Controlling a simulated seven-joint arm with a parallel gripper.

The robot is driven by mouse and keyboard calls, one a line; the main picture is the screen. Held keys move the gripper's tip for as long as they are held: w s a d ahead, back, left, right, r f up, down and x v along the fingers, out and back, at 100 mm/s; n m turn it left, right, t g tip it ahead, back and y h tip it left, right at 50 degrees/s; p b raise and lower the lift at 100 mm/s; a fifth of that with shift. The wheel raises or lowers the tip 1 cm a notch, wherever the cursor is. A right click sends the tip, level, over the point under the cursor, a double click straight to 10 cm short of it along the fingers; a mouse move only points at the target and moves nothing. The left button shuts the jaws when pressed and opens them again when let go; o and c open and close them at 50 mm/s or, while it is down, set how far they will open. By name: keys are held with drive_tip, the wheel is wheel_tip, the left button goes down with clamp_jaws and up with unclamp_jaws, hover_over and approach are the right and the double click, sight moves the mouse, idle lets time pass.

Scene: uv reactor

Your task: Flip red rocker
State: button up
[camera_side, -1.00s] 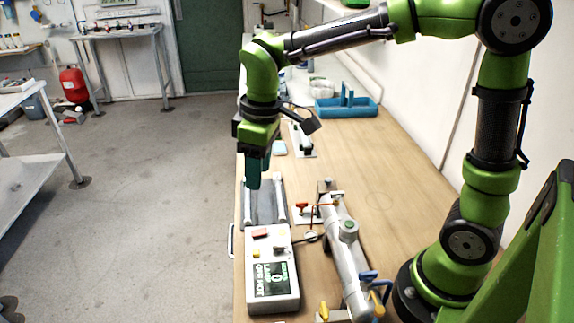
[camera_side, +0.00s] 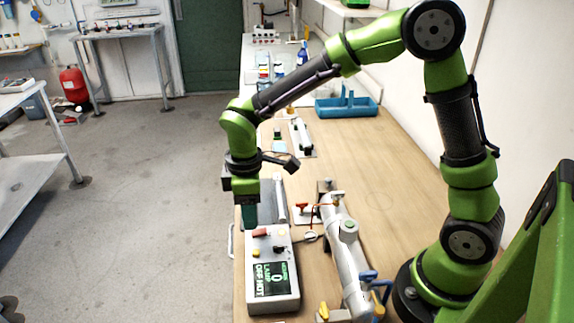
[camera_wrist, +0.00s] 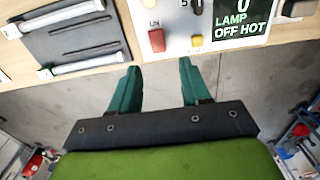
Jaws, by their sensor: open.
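The red rocker (camera_side: 262,232) is on the top face of a white control box (camera_side: 285,297), at the end away from its display. In the wrist view the red rocker (camera_wrist: 157,40) sits on the box beside a yellow button (camera_wrist: 197,42). The box display (camera_wrist: 243,22) reads 0, LAMP, OFF HOT. My gripper (camera_side: 250,226) points down beside the far left end of the box. In the wrist view my gripper (camera_wrist: 160,68) is open and empty, and the rocker shows just beyond the gap between its teal fingers. I cannot tell whether a finger touches the box.
A dark panel (camera_wrist: 75,37) with white tubes lies beside the box. A metal reactor cylinder (camera_side: 346,255) with blue and yellow valve handles lies right of the box. A red-handled valve (camera_side: 302,207) is close by. A blue caddy (camera_side: 347,106) stands farther back. Bench is clear at right.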

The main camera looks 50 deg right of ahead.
sight(252, 233)
wheel_tip(252, 233, down, 5)
drive_tip(key=shift+r, duration=0.1)
idle(0.3)
